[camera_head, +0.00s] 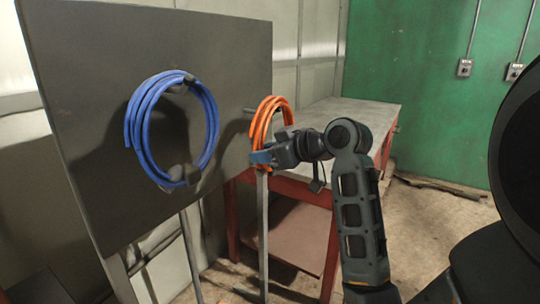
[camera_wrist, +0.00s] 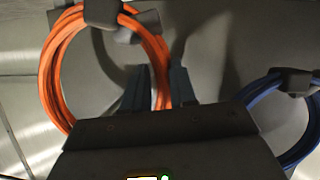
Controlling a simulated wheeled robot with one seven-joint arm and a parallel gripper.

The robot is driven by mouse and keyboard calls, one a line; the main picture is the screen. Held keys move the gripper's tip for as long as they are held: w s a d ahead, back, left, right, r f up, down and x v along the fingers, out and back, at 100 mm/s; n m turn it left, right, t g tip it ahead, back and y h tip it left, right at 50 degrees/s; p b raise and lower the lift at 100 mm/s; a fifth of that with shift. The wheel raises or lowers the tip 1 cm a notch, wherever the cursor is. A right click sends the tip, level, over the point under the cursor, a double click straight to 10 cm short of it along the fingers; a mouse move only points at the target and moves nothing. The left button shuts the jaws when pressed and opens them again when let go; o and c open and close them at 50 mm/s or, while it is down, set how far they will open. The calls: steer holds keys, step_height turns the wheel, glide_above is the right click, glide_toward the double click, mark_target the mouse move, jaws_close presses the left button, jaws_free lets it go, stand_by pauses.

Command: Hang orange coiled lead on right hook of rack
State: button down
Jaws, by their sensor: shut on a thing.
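The orange coiled lead (camera_head: 270,115) is at the right edge of the upright grey rack panel (camera_head: 85,60). My gripper (camera_head: 262,157) is shut on the lower part of the coil. In the wrist view, the orange lead (camera_wrist: 58,50) runs between the fingers of my gripper (camera_wrist: 160,88), with a dark band around the coil at the top. The right hook (camera_head: 248,111) shows as a short peg just left of the coil. I cannot tell whether the peg passes through the loop.
A blue coiled lead (camera_head: 135,125) hangs on the left of the panel and shows at the right in the wrist view (camera_wrist: 302,150). A workbench with a grey top (camera_head: 350,113) and red legs stands behind my arm. Open floor lies at the right.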

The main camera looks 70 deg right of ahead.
steer(key=shift+w+d, duration=0.25)
steer(key=shift+w, duration=0.65)
steer(key=shift+w+d, duration=0.2)
steer(key=shift+w, duration=0.65)
steer(key=shift+w+d+f+b, duration=0.1)
steer(key=shift+w+f+b, duration=0.5)
steer(key=shift+f, duration=0.15)
steer(key=c, duration=0.8)
jaws_free()
steer(key=shift+f, duration=0.1)
glide_toward(252, 150)
steer(key=w+d+f, duration=0.1)
steer(key=w, duration=0.1)
steer(key=w+d+f, duration=0.1)
steer(key=f, duration=0.1)
steer(key=shift+w+d, duration=0.15)
steer(key=shift+w, duration=0.2)
